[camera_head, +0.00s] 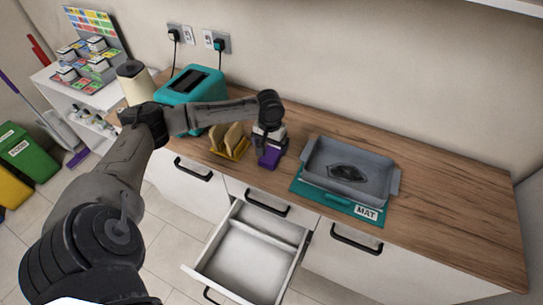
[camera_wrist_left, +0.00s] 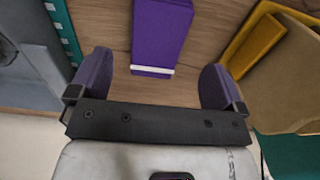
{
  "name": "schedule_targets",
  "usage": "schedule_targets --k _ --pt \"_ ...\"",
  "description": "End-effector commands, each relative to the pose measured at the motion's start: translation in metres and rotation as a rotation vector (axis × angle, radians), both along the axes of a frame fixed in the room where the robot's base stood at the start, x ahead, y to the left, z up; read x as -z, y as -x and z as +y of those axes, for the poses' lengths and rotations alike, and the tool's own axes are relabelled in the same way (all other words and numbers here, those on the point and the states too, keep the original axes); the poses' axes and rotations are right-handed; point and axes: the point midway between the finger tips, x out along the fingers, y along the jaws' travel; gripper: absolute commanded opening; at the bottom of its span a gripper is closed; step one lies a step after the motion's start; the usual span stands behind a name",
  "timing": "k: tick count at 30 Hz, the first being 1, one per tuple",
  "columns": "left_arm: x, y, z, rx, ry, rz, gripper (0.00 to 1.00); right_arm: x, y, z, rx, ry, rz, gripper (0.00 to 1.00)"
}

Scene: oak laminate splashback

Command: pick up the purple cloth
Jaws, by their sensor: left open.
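The purple cloth (camera_head: 270,156) lies folded on the wooden worktop, between the toast rack and the grey tray. In the left wrist view the cloth (camera_wrist_left: 161,30) is a narrow purple shape with a white stripe near its end. My left gripper (camera_head: 269,142) is over the cloth and hides part of it in the head view. In the left wrist view the gripper (camera_wrist_left: 156,66) is open, its two fingers apart on either side of the cloth's line, with nothing between them that I can see held. My right gripper is not in view.
A yellow rack (camera_head: 240,152) with toast stands close left of the cloth, with a teal toaster (camera_head: 204,82) behind. A grey tray (camera_head: 318,181) sits on a teal mat (camera_head: 312,194) to the right. An open drawer (camera_head: 222,272) juts out below. The worktop's right end is clear.

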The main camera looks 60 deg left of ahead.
Motion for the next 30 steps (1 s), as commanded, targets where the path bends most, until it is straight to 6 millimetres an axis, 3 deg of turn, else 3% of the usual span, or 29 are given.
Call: schedule_targets --k 12,20,30 --pt "0.048 0.000 -0.003 0.000 0.000 0.001 0.96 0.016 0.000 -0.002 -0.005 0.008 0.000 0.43" --pt "0.050 0.000 -0.003 0.001 -0.001 0.001 0.96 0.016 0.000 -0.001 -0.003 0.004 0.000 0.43" --pt "0.050 0.000 -0.003 0.001 -0.001 0.001 0.64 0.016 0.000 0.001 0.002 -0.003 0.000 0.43"
